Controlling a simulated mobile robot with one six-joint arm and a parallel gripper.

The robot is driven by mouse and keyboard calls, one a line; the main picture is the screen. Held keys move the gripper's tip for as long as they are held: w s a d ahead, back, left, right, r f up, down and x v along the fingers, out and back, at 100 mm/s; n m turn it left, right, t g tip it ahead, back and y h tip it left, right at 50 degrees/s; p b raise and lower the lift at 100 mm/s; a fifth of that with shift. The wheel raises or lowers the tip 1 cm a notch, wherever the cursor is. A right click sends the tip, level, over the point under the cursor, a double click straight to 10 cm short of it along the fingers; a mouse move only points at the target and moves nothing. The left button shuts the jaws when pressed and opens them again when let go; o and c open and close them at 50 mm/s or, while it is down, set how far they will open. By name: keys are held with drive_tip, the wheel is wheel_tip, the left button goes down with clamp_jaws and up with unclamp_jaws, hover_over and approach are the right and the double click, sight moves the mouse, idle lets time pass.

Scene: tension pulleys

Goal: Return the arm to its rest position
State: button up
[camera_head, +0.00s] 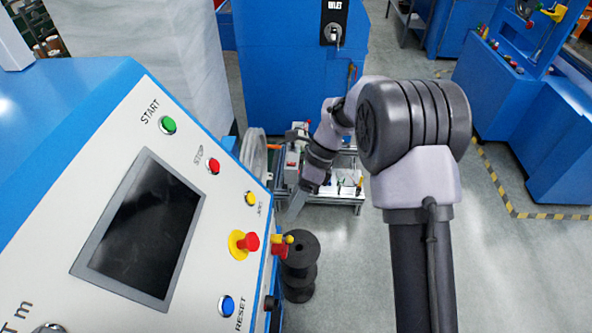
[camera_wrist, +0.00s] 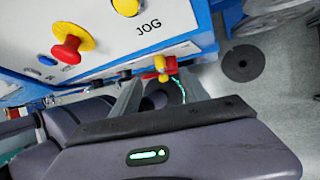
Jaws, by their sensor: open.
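My arm (camera_head: 420,130) is stretched forward, with its large grey joint at centre right and the forearm bending down to the left. My gripper (camera_head: 294,208) hangs beyond the right edge of the control panel, and its fingertips are small in the head view. In the wrist view the two grey fingers of my gripper (camera_wrist: 160,85) stand apart. I see nothing held between them. A red and yellow switch (camera_wrist: 160,67) on the panel's side shows just beyond the fingertips.
The blue and white control panel (camera_head: 120,270) with buttons and a red knob (camera_head: 248,242) fills the left. A black spool (camera_head: 300,248) stands on the floor below my gripper. A metal frame (camera_head: 335,200) is behind it. Blue machines stand behind; floor at right is clear.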

drive_tip(key=s+d+r+n+t+h+b, duration=0.1)
drive_tip(key=s+d+r+n+t+b, duration=0.4)
drive_tip(key=s+d+r+n+b, duration=0.35)
drive_tip(key=s+d+f+n+t+b, duration=0.2)
drive_tip(key=s+n+b, duration=0.1)
drive_tip(key=s, duration=0.3)
drive_tip(key=s+d+f+n+t+h+b, duration=0.1)
drive_tip(key=s+n+t+b, duration=0.1)
drive_tip(key=s, duration=0.5)
drive_tip(key=shift+d+f+n+t+h+b, duration=0.35)
drive_tip(key=shift+n+b, duration=0.3)
drive_tip(key=shift+b, duration=0.3)
drive_tip(key=shift+s, duration=0.1)
